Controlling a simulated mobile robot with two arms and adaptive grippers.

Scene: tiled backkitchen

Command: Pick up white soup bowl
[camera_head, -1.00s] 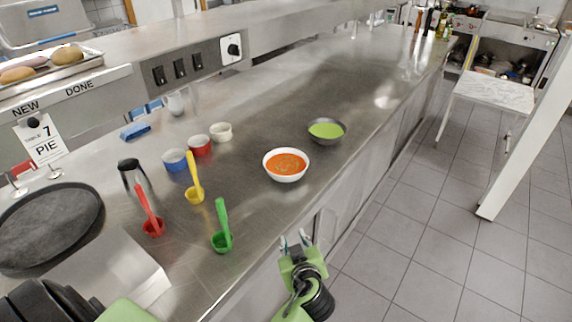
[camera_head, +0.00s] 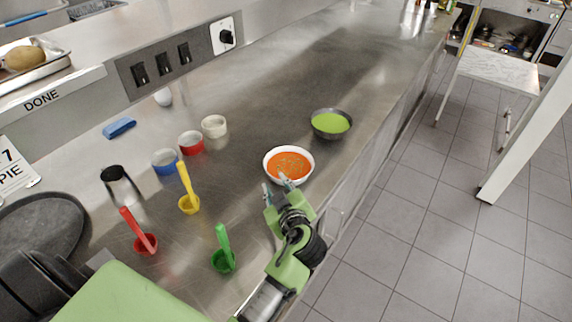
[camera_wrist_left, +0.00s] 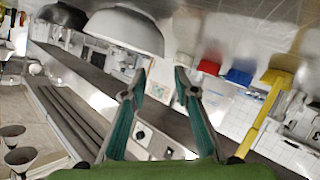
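The white soup bowl (camera_head: 305,179), full of orange soup, stands upright on the steel counter, right of centre in the head view. My left gripper (camera_head: 275,188) is at the bowl's near side, its fingertips just in front of the rim. In the left wrist view, the two teal fingers (camera_wrist_left: 158,82) are spread apart with nothing between them. The white bowl (camera_wrist_left: 125,32) shows there just beyond the left fingertip; contact cannot be told. My right gripper is not in view.
A dark bowl (camera_head: 343,133) of green soup stands just behind, to the right.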

